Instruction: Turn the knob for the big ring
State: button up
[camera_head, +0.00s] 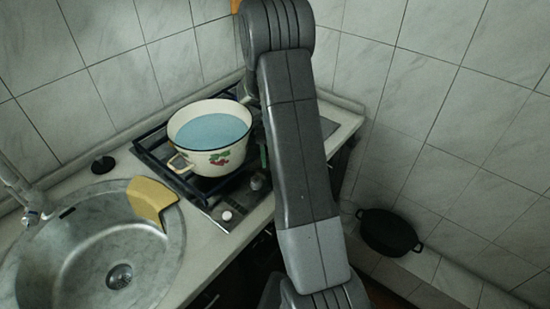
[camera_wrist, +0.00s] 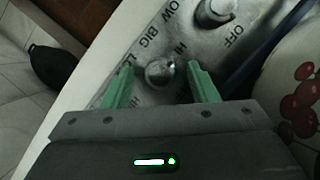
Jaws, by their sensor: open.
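Two hob knobs show in the wrist view. The nearer round metal knob (camera_wrist: 160,74) lies between the two green fingers of my gripper (camera_wrist: 161,68), with a visible gap on each side. The gripper is open. The other knob (camera_wrist: 212,11) is farther off at the top, beside the word OFF. The word BIG is printed on the panel between the knobs, to their left. In the head view, one pale knob (camera_head: 227,215) is on the hob's front and a darker knob (camera_head: 257,182) is close beside my arm. My gripper is mostly hidden there behind the arm.
A cream enamel pot (camera_head: 205,158) with blue inside and a cherry print stands on the hob (camera_head: 154,150), close to the knobs. A sink (camera_head: 90,245) with a yellow cloth-like piece (camera_head: 150,199) is left. A black pan (camera_head: 389,233) sits lower right.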

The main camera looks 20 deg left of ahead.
jog(key=b+v, duration=0.1)
jog(key=v, duration=1.3)
jog(key=shift+f, duration=0.15)
jog(key=p+x, duration=0.1)
jog(key=x, duration=1.2)
jog(key=shift+s+d+f, duration=0.1)
jog(key=shift+s+f, duration=0.05)
jog(key=shift+f, duration=0.15)
